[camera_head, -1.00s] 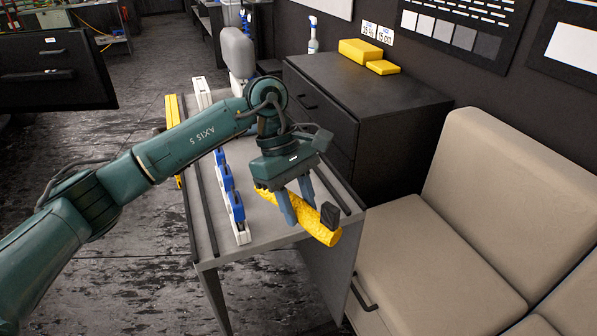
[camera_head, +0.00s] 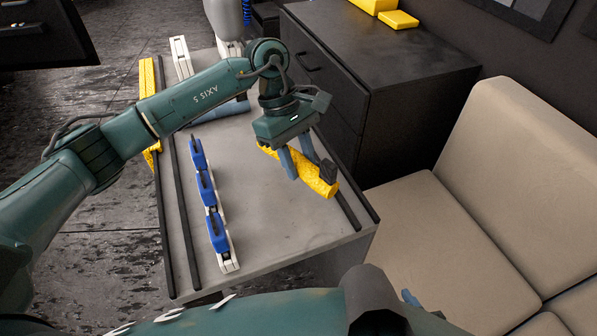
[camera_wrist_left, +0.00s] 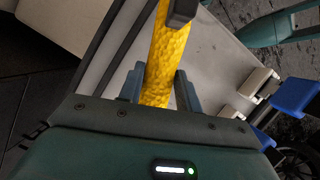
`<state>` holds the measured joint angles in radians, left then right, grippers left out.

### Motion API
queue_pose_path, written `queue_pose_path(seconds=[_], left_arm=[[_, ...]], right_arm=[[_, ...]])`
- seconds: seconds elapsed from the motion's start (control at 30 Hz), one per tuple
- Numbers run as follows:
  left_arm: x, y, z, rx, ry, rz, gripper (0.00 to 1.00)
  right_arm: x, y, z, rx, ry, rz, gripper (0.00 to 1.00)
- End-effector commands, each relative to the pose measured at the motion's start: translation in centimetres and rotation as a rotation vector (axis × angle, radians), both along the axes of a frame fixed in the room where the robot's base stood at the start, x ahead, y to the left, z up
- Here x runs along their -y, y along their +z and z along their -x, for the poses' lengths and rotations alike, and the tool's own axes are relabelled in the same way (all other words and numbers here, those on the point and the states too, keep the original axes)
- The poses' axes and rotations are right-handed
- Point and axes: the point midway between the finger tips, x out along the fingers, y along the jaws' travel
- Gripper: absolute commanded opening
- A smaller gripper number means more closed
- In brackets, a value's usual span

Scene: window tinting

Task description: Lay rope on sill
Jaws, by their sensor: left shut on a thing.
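A thick yellow textured roll, which I take as the rope (camera_head: 316,179), is held in my left gripper (camera_head: 298,166) above the right side of the grey table. A dark block sits near its near end. In the left wrist view the rope (camera_wrist_left: 165,55) runs lengthwise between the two fingers (camera_wrist_left: 160,88). My left gripper is shut on it. I cannot tell how high it is above the table. The right arm crosses the bottom of the head view, with a blue finger-like tip (camera_head: 410,298) showing; its jaws are not clear. I cannot make out which surface is the sill.
The grey table (camera_head: 270,225) has dark rails along both long sides. Blue and white clamp-like tools (camera_head: 212,200) stand in a row on its left half. A yellow strip (camera_head: 148,95) is at the left edge. A dark cabinet (camera_head: 400,60) and beige seat (camera_head: 430,215) flank the right.

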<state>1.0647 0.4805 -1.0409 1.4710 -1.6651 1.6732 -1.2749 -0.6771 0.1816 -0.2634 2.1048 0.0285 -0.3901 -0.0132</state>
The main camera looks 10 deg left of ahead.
Motion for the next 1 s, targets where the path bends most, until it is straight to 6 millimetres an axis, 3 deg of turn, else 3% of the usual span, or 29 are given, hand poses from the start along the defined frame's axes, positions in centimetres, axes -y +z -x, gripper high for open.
queue_pose_path(seconds=[0.47,0.83,0.87,1.0], left_arm=[[0.1,-5.1,0.1,-0.002,-0.001,0.001,0.09],[0.0,-5.8,0.0,0.001,-0.001,0.001,0.09],[0.0,-5.6,0.0,0.001,-0.001,0.001,0.37],[0.0,-5.6,0.0,0.001,-0.001,0.001,0.48]], right_arm=[[0.3,0.7,-0.3,-0.001,-0.015,0.001,0.41],[0.3,-0.2,-0.4,-0.001,-0.014,0.002,0.41],[0.3,0.1,-0.4,-0.001,-0.013,0.002,0.41],[0.2,0.3,-0.5,0.003,-0.011,0.001,0.41]])
